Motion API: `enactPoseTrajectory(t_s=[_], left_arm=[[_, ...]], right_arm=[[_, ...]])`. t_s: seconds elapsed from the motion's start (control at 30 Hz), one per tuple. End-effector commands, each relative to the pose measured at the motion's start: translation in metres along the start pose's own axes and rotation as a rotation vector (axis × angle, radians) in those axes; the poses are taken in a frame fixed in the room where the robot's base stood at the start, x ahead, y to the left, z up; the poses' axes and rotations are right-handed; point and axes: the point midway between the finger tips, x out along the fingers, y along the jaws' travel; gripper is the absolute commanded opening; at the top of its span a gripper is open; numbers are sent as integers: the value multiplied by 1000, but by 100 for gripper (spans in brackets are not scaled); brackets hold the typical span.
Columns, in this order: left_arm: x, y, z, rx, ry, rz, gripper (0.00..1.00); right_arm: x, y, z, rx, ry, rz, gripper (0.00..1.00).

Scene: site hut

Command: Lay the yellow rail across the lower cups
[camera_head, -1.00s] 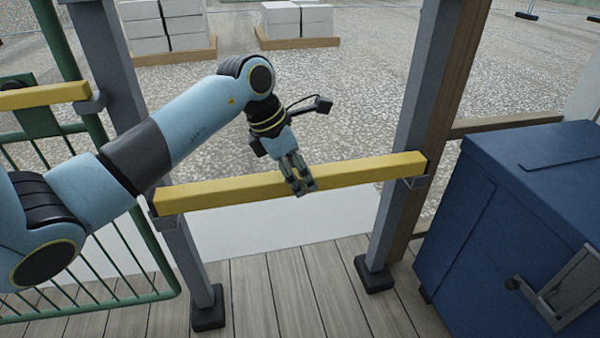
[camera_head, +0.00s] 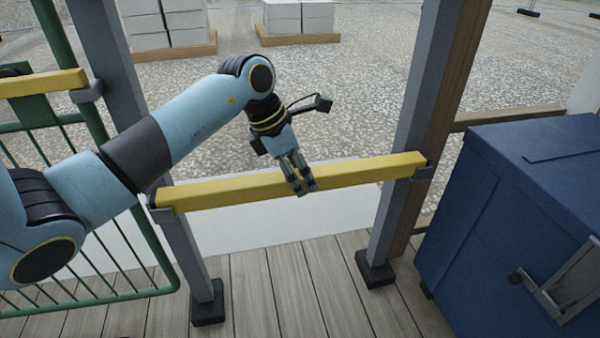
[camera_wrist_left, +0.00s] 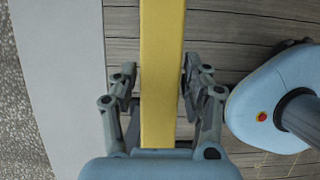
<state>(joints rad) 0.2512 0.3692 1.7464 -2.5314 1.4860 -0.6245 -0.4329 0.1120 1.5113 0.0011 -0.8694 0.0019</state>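The yellow rail (camera_head: 235,190) runs level between two grey posts. Its left end is at the lower left cup (camera_head: 161,213) and its right end at the lower right cup (camera_head: 423,173). I cannot tell whether it rests fully on their bottoms. My left gripper (camera_head: 305,188) comes from above and is shut on the rail near its middle. In the left wrist view the fingers (camera_wrist_left: 161,80) stand on both sides of the rail (camera_wrist_left: 161,40); the pad contact is hard to see. My right gripper is not in view.
A blue cabinet (camera_head: 480,210) stands at the right beside the right post (camera_head: 412,110). A green railing (camera_head: 110,290) and another yellow rail (camera_head: 40,84) are at the left. Wooden decking (camera_head: 280,290) lies in front. Pallets of pale blocks (camera_head: 300,18) stand far back on gravel.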

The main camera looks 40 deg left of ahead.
Motion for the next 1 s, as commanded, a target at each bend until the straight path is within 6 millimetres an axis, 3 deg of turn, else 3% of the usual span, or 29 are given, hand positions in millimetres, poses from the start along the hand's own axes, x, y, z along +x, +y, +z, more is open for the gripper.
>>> enactPoseTrajectory(t_s=[0.1,0.47,1.0], left_arm=[[0,0,0,0,1,0,65],[-6,1,-2,0,3,0,65],[-108,1,-1,2,2,2,65]], right_arm=[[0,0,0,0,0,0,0],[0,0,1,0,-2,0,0],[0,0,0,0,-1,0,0]])
